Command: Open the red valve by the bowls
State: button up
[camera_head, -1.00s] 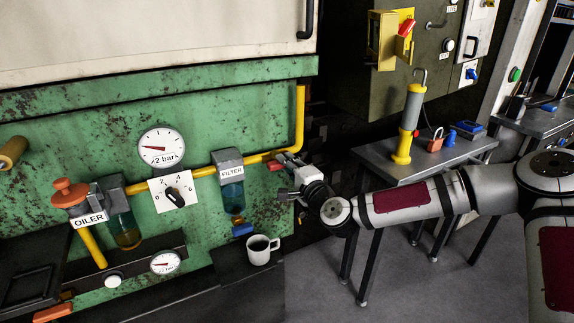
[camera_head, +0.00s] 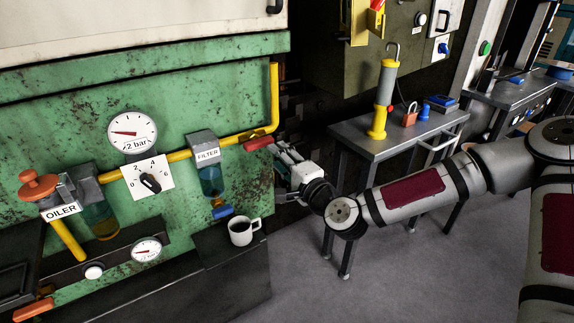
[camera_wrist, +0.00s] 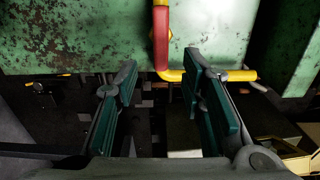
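The red valve handle (camera_head: 258,144) sits on the yellow pipe (camera_head: 235,139) at the right end of the green panel, right of the clear filter bowl (camera_head: 211,180). The oiler bowl (camera_head: 101,218) hangs further left. My gripper (camera_head: 284,160) is just right of and below the handle, apart from it. In the wrist view the red handle (camera_wrist: 160,38) stands upright in the picture at top centre, beside the yellow pipe (camera_wrist: 171,75). My gripper (camera_wrist: 160,77) is open there, its two green-padded fingers either side of empty space, with the handle beyond the gap.
A pressure gauge (camera_head: 132,132), a dial plate (camera_head: 147,178) and an orange oiler knob (camera_head: 38,185) are on the panel. A white mug (camera_head: 242,231) stands on the dark ledge below. A grey table (camera_head: 400,134) with a yellow-grey cylinder (camera_head: 383,98) stands behind my arm.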

jog(key=v, duration=0.3)
jog(key=shift+s+d, duration=0.15)
jog(key=shift+s, duration=0.05)
